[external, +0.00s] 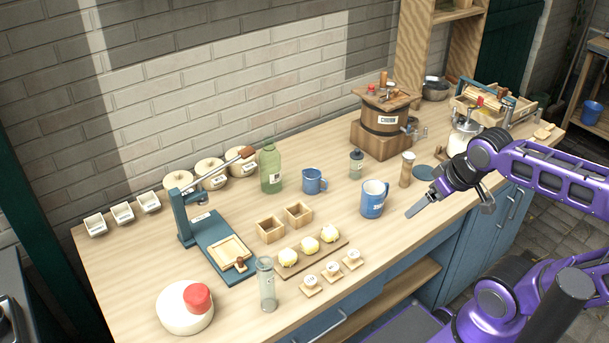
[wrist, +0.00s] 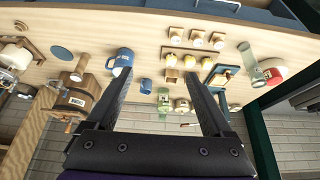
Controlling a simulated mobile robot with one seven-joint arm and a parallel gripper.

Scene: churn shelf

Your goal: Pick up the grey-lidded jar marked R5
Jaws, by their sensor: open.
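A small glass jar with a grey-green lid (external: 356,163) stands on the worktop between the two blue mugs. Its label is too small to read, so I cannot confirm R5. My gripper (external: 440,206) is open and empty above the front edge of the worktop, right of the larger blue mug and apart from the jar. Both fingers also show spread in the wrist view (wrist: 160,74).
A blue mug (external: 373,200) stands in front of the jar and another blue mug (external: 313,181) to its left. A green bottle (external: 271,170) stands further left.

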